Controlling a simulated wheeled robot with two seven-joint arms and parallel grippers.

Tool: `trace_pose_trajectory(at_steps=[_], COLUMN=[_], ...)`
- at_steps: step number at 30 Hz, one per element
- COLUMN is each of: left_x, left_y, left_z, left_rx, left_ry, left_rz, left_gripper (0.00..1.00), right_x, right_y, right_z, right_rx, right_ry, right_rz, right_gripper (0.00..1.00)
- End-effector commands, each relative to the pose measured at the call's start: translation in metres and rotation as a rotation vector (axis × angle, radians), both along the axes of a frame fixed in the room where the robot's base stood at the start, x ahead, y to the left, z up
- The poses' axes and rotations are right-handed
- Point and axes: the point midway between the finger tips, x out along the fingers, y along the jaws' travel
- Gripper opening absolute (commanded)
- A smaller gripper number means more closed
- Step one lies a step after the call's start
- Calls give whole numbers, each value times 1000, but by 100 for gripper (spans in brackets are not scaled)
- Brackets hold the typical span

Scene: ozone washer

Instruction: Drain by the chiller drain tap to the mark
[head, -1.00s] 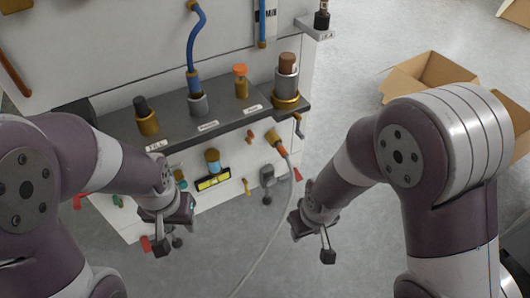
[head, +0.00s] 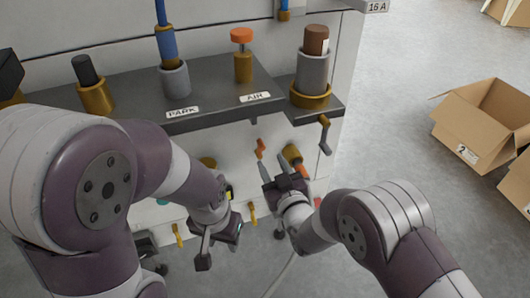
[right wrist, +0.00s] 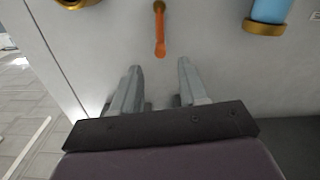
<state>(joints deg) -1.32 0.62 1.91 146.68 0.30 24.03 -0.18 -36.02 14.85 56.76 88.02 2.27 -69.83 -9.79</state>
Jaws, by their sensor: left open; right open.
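A small tap with an orange lever (head: 260,147) is on the white front panel below the shelf; its label does not show. In the right wrist view the orange lever (right wrist: 159,35) hangs from a brass pivot, just beyond and between my fingertips. My right gripper (head: 280,166) is open and empty below the lever, its fingers (right wrist: 158,70) pointing at the panel, apart from the lever. My left gripper (head: 219,255) is open and empty, low in front of the machine. A yellow-edged gauge (head: 229,193) is mostly hidden by my left arm; no mark is readable.
A brass outlet (head: 291,154) with an orange-ended pale hose is close beside my right gripper. The dark shelf (head: 215,108) with several fittings overhangs the panel. A brass crank (head: 324,134) juts out at its right end. Cardboard boxes (head: 480,120) stand on the floor at right.

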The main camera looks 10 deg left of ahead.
Motion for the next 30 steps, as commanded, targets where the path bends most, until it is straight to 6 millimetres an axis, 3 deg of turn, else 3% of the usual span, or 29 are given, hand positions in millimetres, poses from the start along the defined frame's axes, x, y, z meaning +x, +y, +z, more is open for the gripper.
trace_pose_trajectory(at_steps=[1, 9, 20, 24, 30], left_x=[0, 0, 0, 0, 0], left_y=[0, 0, 0, 0, 0], left_z=[-14, -35, -35, -35, -35], left_rx=[0, 0, 0, 0, 0], left_ry=[0, 0, 0, 0, 0], left_rz=[0, 0, 0, 0, 0], left_gripper=[43, 43, 43, 43, 43], right_x=[11, 54, 61, 61, 61], right_y=[7, 36, 41, 41, 40], right_z=[-7, -4, 0, -1, -1], right_rx=[2, 0, -1, -1, 1], right_ry=[-3, 1, 3, 3, 4], right_rz=[-1, 0, 0, 0, 0], right_gripper=[43, 43, 43, 0, 0])
